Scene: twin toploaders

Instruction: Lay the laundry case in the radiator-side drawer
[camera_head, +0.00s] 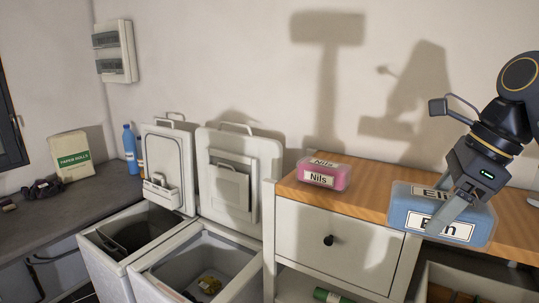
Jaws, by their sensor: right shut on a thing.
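A blue see-through case (480,225) with white name labels, partly covered by my gripper, is at the right, at the wooden counter's front edge. My right gripper (448,214) reaches down over it from the upper right and is shut on it. I cannot tell whether the case still rests on the counter. A smaller pink case (341,178) labelled "Nils" stands on the counter to its left. An open drawer or bin (424,290) with brown contents shows below the blue case, cut off by the picture edge. No radiator is in view. My left gripper is not in view.
Two top-loading machines stand open at the left, lids upright; the right one (172,268) has something yellowish inside. A white cabinet (300,240) with a dark knob carries the wooden counter (376,188). A blue bottle (131,150) and a paper-rolls bag (71,156) stand on the grey worktop.

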